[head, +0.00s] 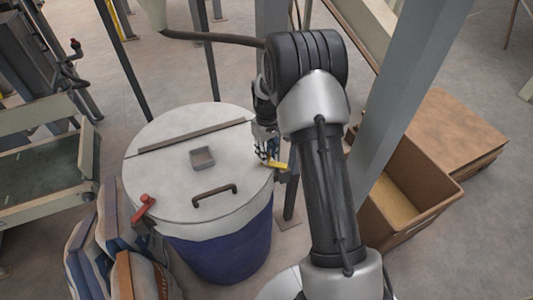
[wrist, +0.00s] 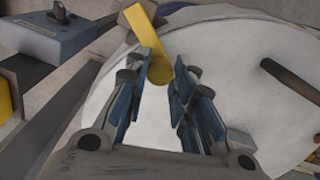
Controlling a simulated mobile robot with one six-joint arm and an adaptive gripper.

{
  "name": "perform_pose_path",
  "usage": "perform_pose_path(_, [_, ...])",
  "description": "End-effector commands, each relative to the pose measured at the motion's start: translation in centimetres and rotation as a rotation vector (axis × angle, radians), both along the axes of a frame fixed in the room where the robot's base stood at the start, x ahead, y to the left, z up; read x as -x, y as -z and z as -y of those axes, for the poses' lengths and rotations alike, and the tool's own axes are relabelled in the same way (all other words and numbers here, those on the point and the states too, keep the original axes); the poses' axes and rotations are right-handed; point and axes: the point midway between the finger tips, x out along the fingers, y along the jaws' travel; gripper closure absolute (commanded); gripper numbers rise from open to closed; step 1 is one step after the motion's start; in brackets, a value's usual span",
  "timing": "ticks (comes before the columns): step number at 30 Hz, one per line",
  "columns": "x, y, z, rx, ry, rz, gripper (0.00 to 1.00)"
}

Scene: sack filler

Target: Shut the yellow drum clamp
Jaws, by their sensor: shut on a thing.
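The yellow drum clamp (head: 277,165) sits at the right rim of the drum's pale lid (head: 165,180). In the wrist view the yellow clamp's lever (wrist: 146,38) reaches down from the top, and its rounded end lies between my fingertips. My gripper (head: 266,154) is shut on this lever; it also shows in the wrist view (wrist: 162,72). The drum (head: 225,245) has a blue body. My arm and gripper partly hide the clamp's base in the head view.
A red clamp (head: 144,206) sits at the lid's left rim. The lid carries a dark handle (head: 214,196) and a small square cup (head: 202,157). Sacks (head: 90,255) stand front left. A grey post (head: 405,90) and an open brown box (head: 425,205) stand right.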

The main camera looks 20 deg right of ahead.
Motion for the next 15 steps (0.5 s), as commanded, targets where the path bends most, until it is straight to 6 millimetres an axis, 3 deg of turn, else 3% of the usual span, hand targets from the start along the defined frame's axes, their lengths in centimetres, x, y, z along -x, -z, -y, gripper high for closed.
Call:
perform_pose_path(6, [-0.06,-0.04,0.06,0.001,0.002,0.002,1.0])
perform_pose_path(7, [-0.07,-0.04,0.07,0.001,0.002,0.002,0.75])
perform_pose_path(15, [-0.05,-0.04,0.05,0.001,0.0,0.002,0.57])
